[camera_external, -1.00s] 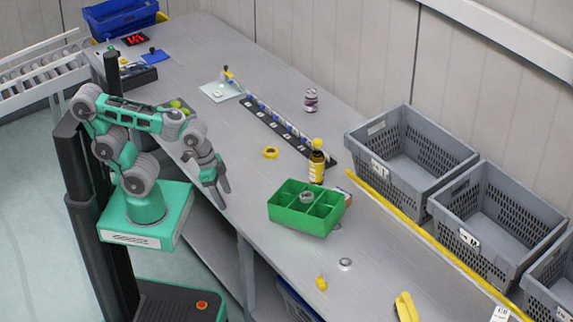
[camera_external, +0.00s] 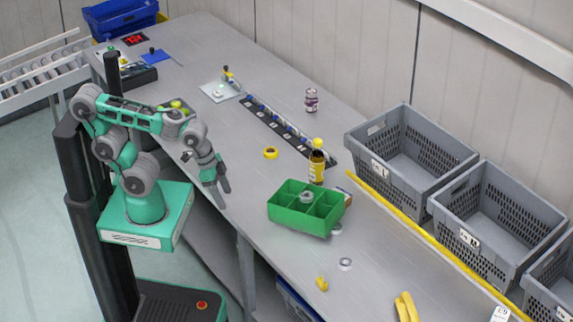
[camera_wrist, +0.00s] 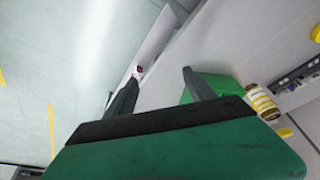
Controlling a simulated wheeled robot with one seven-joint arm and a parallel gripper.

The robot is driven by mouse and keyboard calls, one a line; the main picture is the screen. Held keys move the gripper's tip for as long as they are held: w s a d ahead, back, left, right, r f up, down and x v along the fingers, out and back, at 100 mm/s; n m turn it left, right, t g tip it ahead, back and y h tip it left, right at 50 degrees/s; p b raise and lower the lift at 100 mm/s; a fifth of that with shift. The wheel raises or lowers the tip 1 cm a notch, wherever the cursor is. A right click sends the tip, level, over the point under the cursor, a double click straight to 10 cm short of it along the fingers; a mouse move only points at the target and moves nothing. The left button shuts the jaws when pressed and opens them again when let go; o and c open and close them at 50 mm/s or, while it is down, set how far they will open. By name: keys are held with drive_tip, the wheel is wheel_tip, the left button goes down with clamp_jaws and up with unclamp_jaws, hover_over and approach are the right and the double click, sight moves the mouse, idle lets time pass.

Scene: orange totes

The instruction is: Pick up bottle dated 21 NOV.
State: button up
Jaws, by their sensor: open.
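A brown bottle with a yellow cap and a pale yellow label (camera_external: 316,168) stands upright on the bench behind the green divided tray. It also shows in the wrist view (camera_wrist: 262,102), at the right. A smaller bottle with a purple and white look (camera_external: 311,100) stands farther back near the wall. The date print is too small to read on either. My gripper (camera_external: 222,192) is open and empty at the bench's near edge, left of the brown bottle and well apart from it. In the wrist view my gripper (camera_wrist: 158,82) shows two spread fingers with nothing between them.
The green tray (camera_external: 290,218) stands just in front of the brown bottle. A dark strip with several small items (camera_external: 270,122) lies behind it. Grey crates (camera_external: 420,185) line the right side. Bench space between my gripper and the tray is clear.

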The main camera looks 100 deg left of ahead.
drive_tip(key=shift+c, duration=0.2)
idle(0.3)
drive_tip(key=shift+c, duration=0.7)
drive_tip(key=n+t+y+b, duration=0.2)
drive_tip(key=n+y+b, duration=1)
drive_tip(key=n+y, duration=0.15)
approach(315, 145)
drive_tip(key=shift+m, duration=0.35)
drive_tip(key=w+a+f, duration=0.2)
drive_tip(key=f, duration=0.1)
drive_tip(key=w+a+f, duration=0.1)
drive_tip(key=a+f, duration=0.1)
drive_tip(key=shift+a+f, duration=0.1)
drive_tip(key=shift+f, duration=0.15)
drive_tip(key=a+r+n+y, duration=0.1)
drive_tip(key=y, duration=0.1)
drive_tip(key=a+r+y, duration=0.1)
drive_tip(key=y, duration=0.1)
drive_tip(key=shift+r+n+g, duration=0.1)
drive_tip(key=shift+n+g, duration=0.2)
drive_tip(key=shift+n, duration=0.1)
drive_tip(key=shift+x, duration=1.05)
drive_tip(key=p+x, duration=0.1)
drive_tip(key=x, duration=0.4)
drive_tip(key=shift+w, duration=0.15)
